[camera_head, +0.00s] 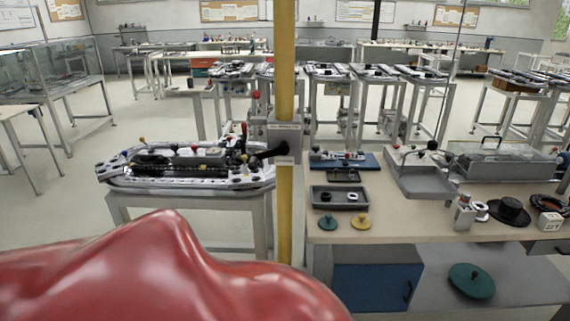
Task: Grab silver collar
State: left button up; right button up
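No silver collar can be named with certainty at this size. A small pale ring (352,196) lies in the shallow grey tray (340,207) on the wooden-topped bench (400,230) at the right, beside a black ring (333,197). A silvery round piece (481,211) also lies on the bench, right of a small metal block (464,213). Neither of my grippers is in view, so whether they are open or shut does not show.
A yellow post (285,205) stands between the bench and a table with an oval track (190,168). The bench also holds a black hat-shaped piece (509,212), a white cube (549,222), green (328,222) and yellow (361,222) discs, and a clear-covered case (498,162).

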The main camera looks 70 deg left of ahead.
aim_at(352, 197)
jog(key=u, duration=1.9)
